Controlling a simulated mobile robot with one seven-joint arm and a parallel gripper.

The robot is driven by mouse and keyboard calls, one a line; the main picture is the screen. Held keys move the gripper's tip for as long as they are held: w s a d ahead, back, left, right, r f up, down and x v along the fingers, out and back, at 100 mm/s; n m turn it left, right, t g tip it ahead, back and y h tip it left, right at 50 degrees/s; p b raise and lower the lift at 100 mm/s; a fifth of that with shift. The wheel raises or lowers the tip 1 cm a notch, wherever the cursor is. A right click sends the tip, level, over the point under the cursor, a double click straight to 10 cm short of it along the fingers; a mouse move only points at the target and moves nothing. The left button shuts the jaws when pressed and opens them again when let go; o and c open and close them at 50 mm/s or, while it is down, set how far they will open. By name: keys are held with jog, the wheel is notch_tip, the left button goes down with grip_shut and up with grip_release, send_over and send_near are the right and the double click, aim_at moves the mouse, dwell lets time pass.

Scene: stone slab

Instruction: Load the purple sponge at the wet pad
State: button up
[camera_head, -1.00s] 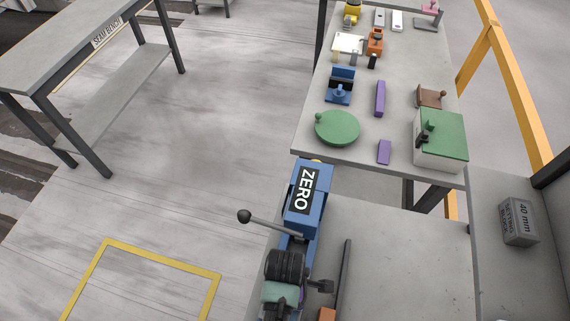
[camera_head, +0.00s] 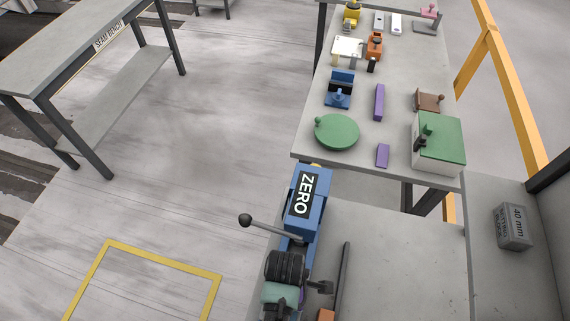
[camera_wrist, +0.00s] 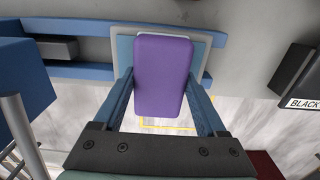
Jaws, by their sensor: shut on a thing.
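The purple sponge (camera_wrist: 163,75) is upright in the picture, between the two blue fingers of my gripper (camera_wrist: 160,82) in the wrist view. My gripper is shut on its sides. Beyond the sponge is a grey-blue pad (camera_wrist: 124,48) with a pale rim, and the sponge covers its middle. I cannot tell whether the sponge touches it. In the head view the pad is not clearly seen, and only a sliver of purple shows beside a teal part at the bottom.
Blue bars (camera_wrist: 85,73) flank the pad, and a blue block (camera_wrist: 22,78) stands close at left. A dark box (camera_wrist: 295,66) is at right. In the head view, a blue ZERO unit (camera_head: 306,194) with a lever stands before a bench (camera_head: 400,70) bearing several items. Open floor lies left.

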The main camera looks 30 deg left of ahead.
jog(key=shift+r+p, duration=2.5)
jog(key=shift+r, duration=0.2)
